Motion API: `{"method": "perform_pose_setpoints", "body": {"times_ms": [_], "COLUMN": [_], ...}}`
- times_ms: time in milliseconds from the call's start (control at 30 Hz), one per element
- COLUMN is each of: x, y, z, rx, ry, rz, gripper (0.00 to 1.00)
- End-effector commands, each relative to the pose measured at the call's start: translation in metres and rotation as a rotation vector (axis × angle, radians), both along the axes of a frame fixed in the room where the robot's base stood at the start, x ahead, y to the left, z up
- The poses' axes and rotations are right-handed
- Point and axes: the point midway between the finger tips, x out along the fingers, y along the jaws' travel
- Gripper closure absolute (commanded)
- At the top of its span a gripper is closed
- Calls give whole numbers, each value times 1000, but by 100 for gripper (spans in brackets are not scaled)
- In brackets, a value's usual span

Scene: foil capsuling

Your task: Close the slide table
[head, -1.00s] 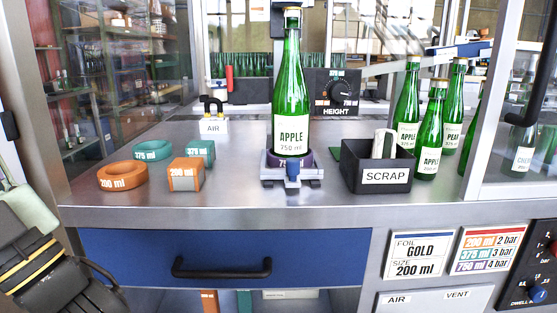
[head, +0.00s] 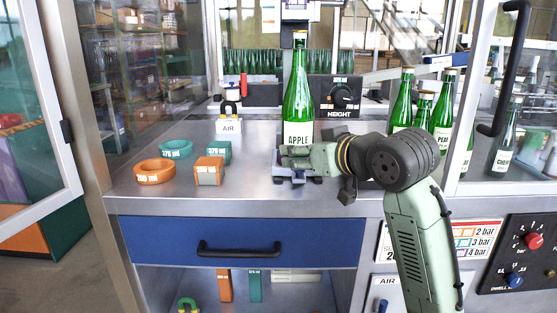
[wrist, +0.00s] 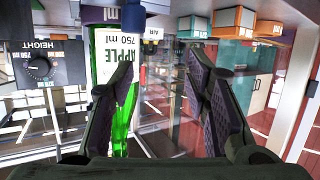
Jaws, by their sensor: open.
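The slide table (head: 285,172) is a small grey carriage with a blue front part at the middle of the worktop, partly hidden by my gripper. A green bottle (head: 298,98) labelled APPLE stands upright on it. The bottle also shows upside down in the wrist view (wrist: 111,85), beyond the left finger. My gripper (head: 290,158) is in front of the slide table and the bottle's lower part. In the wrist view its two fingers (wrist: 165,95) are apart with nothing between them. I cannot tell whether the gripper touches the carriage.
Orange and teal rings and blocks (head: 155,171) lie on the left of the worktop. Several green bottles (head: 441,118) stand at the right. The HEIGHT knob box (head: 340,96) and AIR fitting (head: 229,126) are behind. A blue drawer (head: 236,241) is below. Glass doors stand at both sides.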

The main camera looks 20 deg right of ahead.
Motion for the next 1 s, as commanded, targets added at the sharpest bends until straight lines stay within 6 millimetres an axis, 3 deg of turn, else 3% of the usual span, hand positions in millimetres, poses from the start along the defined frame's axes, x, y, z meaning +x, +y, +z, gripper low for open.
{"method": "perform_pose_setpoints", "body": {"times_ms": [33, 100, 267, 700, 1000], "x": [-11, -21, -26, 43, 68], "y": [-20, -36, -47, -34, -29], "z": [0, -4, -9, -36, -47], "rx": [-2, -2, -1, -1, -1], "ry": [33, 69, 98, 96, 92], "rz": [-32, -56, -74, -72, -73], "gripper": [57, 57, 57, 57, 57]}}
